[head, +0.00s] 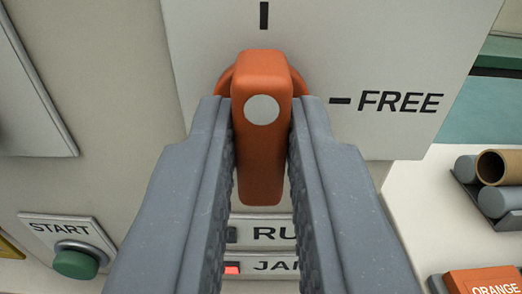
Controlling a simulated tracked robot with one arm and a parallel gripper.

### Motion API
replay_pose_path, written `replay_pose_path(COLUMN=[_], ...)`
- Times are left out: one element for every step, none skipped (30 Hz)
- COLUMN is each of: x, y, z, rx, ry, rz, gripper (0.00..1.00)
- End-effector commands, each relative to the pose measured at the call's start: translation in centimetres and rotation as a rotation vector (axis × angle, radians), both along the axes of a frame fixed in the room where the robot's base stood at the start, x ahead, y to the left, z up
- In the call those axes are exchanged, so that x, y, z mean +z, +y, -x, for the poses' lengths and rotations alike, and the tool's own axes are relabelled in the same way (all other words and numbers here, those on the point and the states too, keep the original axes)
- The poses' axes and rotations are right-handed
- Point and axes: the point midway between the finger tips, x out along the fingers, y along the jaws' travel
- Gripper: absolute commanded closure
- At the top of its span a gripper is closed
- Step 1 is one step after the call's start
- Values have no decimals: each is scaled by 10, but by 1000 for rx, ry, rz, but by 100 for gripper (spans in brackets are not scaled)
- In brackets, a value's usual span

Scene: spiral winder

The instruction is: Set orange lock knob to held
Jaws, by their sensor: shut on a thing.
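The orange lock knob (263,165) is on a pale panel (370,45) at the upper middle of the head view. Its bar stands upright, with a white dot on its upper part. The bar lines up with a black tick (264,15) above it; any label over that tick is out of frame. A second tick, beside the word FREE (400,102), is to the right of the knob. My gripper (262,108) is shut on the knob, one grey finger on each side of the bar.
A green START button (76,263) is at lower left. Below the knob are partly covered RU and JA labels, with a lit red lamp (232,269). At right are grey and brown rolls (495,170) in a holder and an orange labelled block (485,282).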

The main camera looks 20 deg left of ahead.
Motion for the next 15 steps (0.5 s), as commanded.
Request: replay_pose_path(x=[1, 1, 1, 1, 1, 1, 1, 1, 1, 1, 1, 1, 1, 0, 0], y=[0, 0, 0, 0, 0, 0, 0, 0, 0, 0, 0, 0, 0, 0, 0], z=[0, 0, 0, 0, 0, 0, 0, 0, 0, 0, 0, 0, 0, 0, 0], rx=[0, 0, 1, 1, 1, 1, 1, 1, 1, 1, 1, 1, 1, 1, 1], ry=[-3, -3, -4, -4, -4, -3, -3, -3, -3, -3, -3, -2, -2, -2, -2], rz=[5, 5, 5, 5, 5, 4, 4, 4, 4, 4, 4, 3, 3, 3, 3], gripper=[100, 100, 100, 100, 100, 100, 100, 100, 83, 74, 66, 64, 64, 64, 64])
